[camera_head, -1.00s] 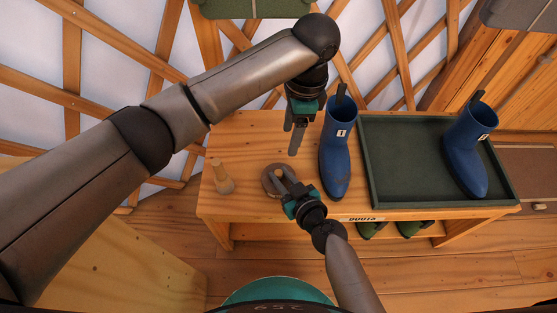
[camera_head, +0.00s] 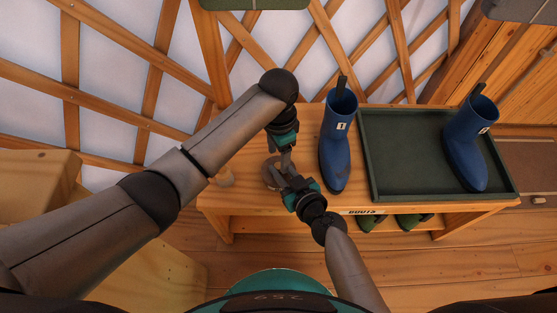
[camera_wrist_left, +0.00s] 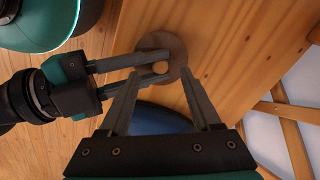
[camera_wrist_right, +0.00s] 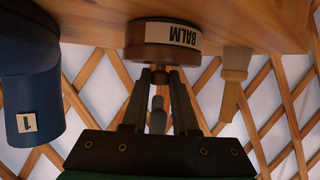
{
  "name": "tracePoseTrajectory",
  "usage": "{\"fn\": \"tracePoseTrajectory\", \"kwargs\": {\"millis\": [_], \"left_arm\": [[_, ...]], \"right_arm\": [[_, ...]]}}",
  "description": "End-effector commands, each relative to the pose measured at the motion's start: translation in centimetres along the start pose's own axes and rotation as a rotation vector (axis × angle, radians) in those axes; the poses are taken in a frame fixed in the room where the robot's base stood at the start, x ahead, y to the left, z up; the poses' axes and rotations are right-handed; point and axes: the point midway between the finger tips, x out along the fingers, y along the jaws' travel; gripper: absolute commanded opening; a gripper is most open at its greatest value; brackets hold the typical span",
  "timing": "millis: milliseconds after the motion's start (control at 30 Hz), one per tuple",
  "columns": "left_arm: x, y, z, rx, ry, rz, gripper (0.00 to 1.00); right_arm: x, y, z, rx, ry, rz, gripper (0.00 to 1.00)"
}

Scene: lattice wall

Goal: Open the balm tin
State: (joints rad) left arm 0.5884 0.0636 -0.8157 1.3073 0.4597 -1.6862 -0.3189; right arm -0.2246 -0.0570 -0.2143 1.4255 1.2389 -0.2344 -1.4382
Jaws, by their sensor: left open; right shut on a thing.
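The balm tin (camera_head: 269,173) is a low round tin on the left part of the wooden bench. Its BALM label (camera_wrist_right: 168,34) faces the right wrist camera. A small wooden knob (camera_wrist_left: 160,67) stands on its brown top. My right gripper (camera_head: 284,178) is shut on the knob, its fingers on either side of it. My left gripper (camera_head: 286,160) is open, pointing down just above the tin and right fingers. Whether the lid is seated or lifted is unclear.
A blue boot (camera_head: 336,150) stands right of the tin. Another blue boot (camera_head: 466,150) stands in the dark green tray (camera_head: 410,185). A wooden handled object (camera_wrist_right: 235,72) stands left of the tin, partly behind my left arm in the head view.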

Motion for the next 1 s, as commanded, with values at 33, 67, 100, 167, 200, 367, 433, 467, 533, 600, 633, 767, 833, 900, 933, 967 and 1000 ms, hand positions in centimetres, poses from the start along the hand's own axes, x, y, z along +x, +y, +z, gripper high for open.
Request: {"fn": "tracePoseTrajectory", "kwargs": {"millis": [33, 67, 100, 167, 200, 367, 433, 467, 533, 600, 633, 767, 833, 900, 933, 967, 1000], "left_arm": [[0.9, 0.1, 0.0, 0.000, -0.003, 0.002, 0.64], [1.4, 0.1, 0.0, 0.000, -0.002, 0.002, 0.64], [1.9, 0.1, 0.0, 0.000, -0.002, 0.001, 0.64], [2.6, 0.0, -0.1, 0.000, -0.001, 0.000, 0.64], [3.0, 0.0, -0.1, 0.001, 0.000, 0.000, 0.64], [4.0, 0.0, -0.1, 0.001, 0.000, -0.001, 0.64], [4.1, 0.0, -0.1, 0.002, 0.001, -0.001, 0.64], [4.2, 0.0, -0.1, 0.002, 0.001, -0.001, 0.64], [4.2, 0.0, -0.1, 0.002, 0.001, -0.001, 0.64], [4.2, 0.0, -0.1, 0.002, 0.001, -0.001, 0.64], [4.2, 0.0, -0.1, 0.002, 0.001, -0.001, 0.64], [4.2, 0.0, -0.1, 0.001, 0.001, -0.001, 0.58], [4.2, 0.0, -0.1, 0.001, 0.001, -0.001, 0.50], [4.2, 0.0, -0.1, 0.001, 0.001, -0.001, 0.42], [4.2, 0.0, -0.1, 0.001, 0.001, -0.001, 0.38], [4.2, 0.0, -0.1, 0.001, 0.001, -0.001, 0.35], [4.2, 0.0, -0.1, 0.001, 0.001, -0.001, 0.31]], "right_arm": [[0.0, 0.0, 0.0, 0.000, -0.001, -0.001, 0.00], [0.0, 0.0, 0.0, 0.000, -0.001, -0.001, 0.00], [0.0, 0.0, 0.0, 0.000, -0.001, -0.001, 0.00], [0.0, 0.0, 0.0, 0.000, -0.001, -0.001, 0.00], [0.0, 0.0, 0.0, 0.000, -0.001, -0.001, 0.00], [0.0, 0.0, 0.0, 0.000, -0.001, -0.001, 0.00], [0.0, -0.1, 0.0, 0.000, -0.001, -0.001, 0.00], [0.0, -0.1, 0.0, 0.000, -0.001, -0.001, 0.00], [0.0, -0.1, 0.0, 0.000, -0.001, -0.001, 0.00], [0.0, -0.1, 0.1, 0.000, -0.001, -0.001, 0.00], [0.0, -0.1, 0.1, 0.000, -0.001, -0.001, 0.00], [0.0, -0.1, 0.1, 0.000, -0.001, -0.001, 0.00], [0.0, -0.1, 0.1, 0.000, -0.001, -0.001, 0.00], [0.0, -0.1, 0.1, 0.000, -0.001, -0.001, 0.00], [0.0, -0.1, 0.1, 0.000, -0.001, -0.001, 0.00], [0.0, -0.1, 0.1, 0.000, -0.001, -0.001, 0.00], [0.0, -0.1, 0.1, 0.000, -0.001, -0.001, 0.00]]}}
